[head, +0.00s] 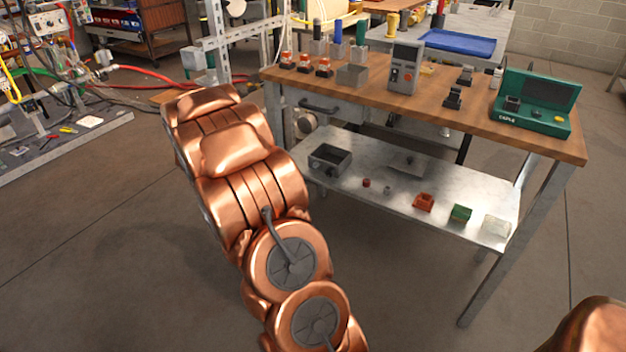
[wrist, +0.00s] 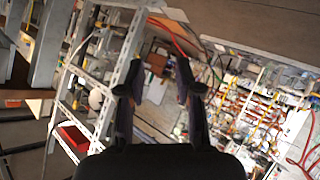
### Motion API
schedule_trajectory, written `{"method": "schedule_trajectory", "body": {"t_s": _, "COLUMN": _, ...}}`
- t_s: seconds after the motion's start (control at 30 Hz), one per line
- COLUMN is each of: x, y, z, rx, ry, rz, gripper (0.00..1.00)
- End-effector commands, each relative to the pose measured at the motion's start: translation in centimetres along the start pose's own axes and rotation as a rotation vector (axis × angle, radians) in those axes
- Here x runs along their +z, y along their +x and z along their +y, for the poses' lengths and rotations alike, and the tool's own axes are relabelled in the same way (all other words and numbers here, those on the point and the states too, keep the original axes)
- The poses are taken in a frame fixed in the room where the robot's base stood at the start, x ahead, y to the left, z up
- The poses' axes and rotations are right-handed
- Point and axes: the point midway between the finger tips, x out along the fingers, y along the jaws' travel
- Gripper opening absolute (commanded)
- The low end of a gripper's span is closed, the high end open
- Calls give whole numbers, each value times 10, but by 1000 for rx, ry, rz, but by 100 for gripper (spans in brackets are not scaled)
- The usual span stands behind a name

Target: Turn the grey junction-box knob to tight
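I cannot make out with certainty which piece is the grey junction-box knob. In the head view an open dark grey box (head: 330,160) sits on the left of the bench's lower shelf. A small red piece (head: 366,183) and a small grey piece (head: 387,190) lie to its right. A closed-looking grey box (head: 352,75) stands on the bench top. My gripper (wrist: 160,66) shows only in the wrist view. Its two dark fingers are apart with nothing between them, and it points at a metal frame and cluttered racks, away from the bench.
The wooden bench top (head: 520,137) carries a grey meter (head: 405,67), a green case (head: 535,102) and several small fittings. A metal frame (wrist: 98,95) is near my gripper.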

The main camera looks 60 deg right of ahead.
Motion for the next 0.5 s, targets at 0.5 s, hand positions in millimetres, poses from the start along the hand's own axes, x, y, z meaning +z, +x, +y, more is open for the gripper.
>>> {"method": "schedule_trajectory", "body": {"t_s": 0.5, "x": 188, "y": 142, "z": 141, "rx": 658, "ry": -175, "rz": -34, "gripper": 34}}
